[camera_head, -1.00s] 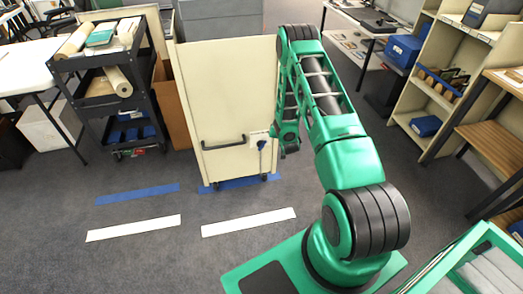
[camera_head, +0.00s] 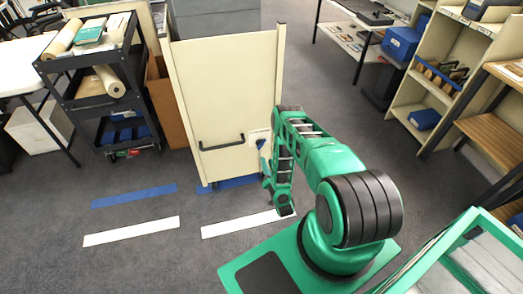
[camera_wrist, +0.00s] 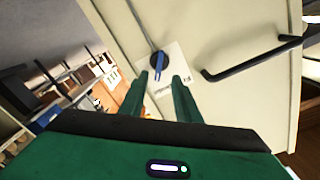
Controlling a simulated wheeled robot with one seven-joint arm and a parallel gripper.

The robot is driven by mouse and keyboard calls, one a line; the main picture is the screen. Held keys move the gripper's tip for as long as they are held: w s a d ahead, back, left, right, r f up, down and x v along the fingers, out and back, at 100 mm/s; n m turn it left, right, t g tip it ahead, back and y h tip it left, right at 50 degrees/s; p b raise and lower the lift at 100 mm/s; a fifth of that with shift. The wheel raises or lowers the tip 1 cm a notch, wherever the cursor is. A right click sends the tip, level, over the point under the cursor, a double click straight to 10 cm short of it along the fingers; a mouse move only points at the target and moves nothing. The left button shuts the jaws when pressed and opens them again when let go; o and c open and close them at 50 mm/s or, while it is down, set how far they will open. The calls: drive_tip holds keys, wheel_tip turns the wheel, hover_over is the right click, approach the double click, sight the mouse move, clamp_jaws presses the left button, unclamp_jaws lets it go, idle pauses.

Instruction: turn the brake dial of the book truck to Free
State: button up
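The book truck (camera_head: 225,95) is a tall cream cabinet on casters, with a black bar handle (camera_head: 222,146) low on the panel facing me. The brake dial (camera_wrist: 158,61) is a dark round knob with a blue pointer, on a white plate (camera_wrist: 173,84) beside the handle (camera_wrist: 250,62) in the wrist view. Small print on the plate is too blurred to read. In the head view the dial (camera_head: 261,143) is small, next to my arm. My gripper (camera_wrist: 160,78) is open and empty, its green fingers pointing toward the dial. I cannot tell whether they touch it.
A black cart (camera_head: 95,75) with rolls stands left of the truck. A cream shelf (camera_head: 440,90) with blue boxes stands at the right.

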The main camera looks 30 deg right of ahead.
sight(261, 144)
drive_tip(key=x, duration=1)
drive_tip(key=shift+d, duration=0.1)
clamp_jaws()
